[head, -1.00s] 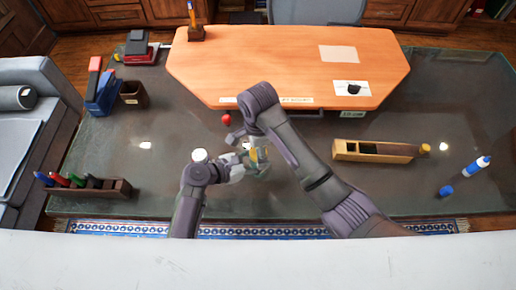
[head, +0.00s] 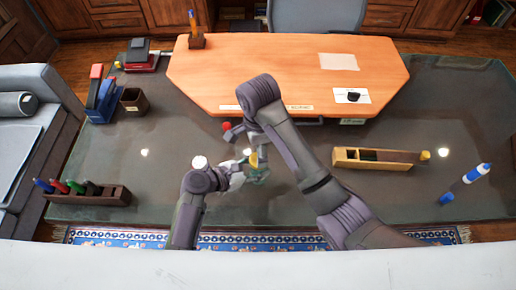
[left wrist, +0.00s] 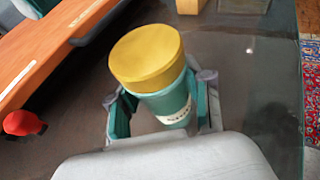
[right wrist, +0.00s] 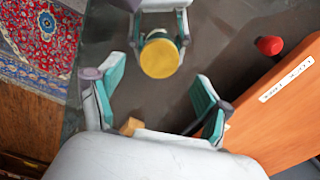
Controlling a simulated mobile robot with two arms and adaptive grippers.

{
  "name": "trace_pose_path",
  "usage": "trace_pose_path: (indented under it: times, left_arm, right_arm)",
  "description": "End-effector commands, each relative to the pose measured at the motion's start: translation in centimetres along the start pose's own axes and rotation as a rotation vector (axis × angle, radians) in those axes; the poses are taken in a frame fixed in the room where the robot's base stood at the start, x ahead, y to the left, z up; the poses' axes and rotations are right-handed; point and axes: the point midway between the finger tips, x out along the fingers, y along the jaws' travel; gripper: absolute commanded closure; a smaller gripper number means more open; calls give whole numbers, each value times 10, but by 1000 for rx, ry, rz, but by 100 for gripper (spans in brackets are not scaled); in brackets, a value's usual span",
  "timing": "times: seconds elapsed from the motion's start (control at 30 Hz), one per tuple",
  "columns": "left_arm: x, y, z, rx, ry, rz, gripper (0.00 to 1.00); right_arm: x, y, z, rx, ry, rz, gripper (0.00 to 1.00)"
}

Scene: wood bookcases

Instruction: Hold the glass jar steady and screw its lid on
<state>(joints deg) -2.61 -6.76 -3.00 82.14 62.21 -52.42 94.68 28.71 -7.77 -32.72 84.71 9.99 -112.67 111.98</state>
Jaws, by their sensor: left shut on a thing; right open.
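The glass jar (left wrist: 168,103) looks teal and carries a pale printed label. A round yellow lid (left wrist: 147,57) sits on its top; I cannot tell how tightly. My left gripper (left wrist: 160,120) is shut around the jar's body, holding it roughly upright. In the head view the jar (head: 263,174) is small and partly hidden by my left gripper (head: 247,173). My right gripper (right wrist: 157,103) is open and empty. In the right wrist view the lid (right wrist: 160,58) is beyond its fingertips, between them from side to side and apart from them.
A wooden desk (head: 290,75) stands behind on the glass surface (head: 150,180). A red object (head: 227,126) is near its front edge. A pen holder (head: 90,195) is at left.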

Motion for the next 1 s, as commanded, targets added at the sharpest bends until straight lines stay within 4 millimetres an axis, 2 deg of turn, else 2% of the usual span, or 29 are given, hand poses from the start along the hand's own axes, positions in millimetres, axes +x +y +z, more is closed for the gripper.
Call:
trace_pose_path:
  times: [0.17, 0.27, 0.63, 1.0]
  left_arm:
    - [0, 0, 0, 0, 0, 0, 100]
    - [0, 0, 0, 0, 0, 0, 100]
    - [0, 0, 0, 0, 0, 1, 100]
    - [0, 0, 0, 0, 0, 1, 100]
  right_arm:
    - [-2, -2, 0, -101, 2, -8, 25]
    - [-6, -5, 2, -282, 3, -20, 25]
    - [-23, -14, 9, -1322, 31, -56, 25]
    - [-30, -11, 7, -2372, 51, -31, 25]
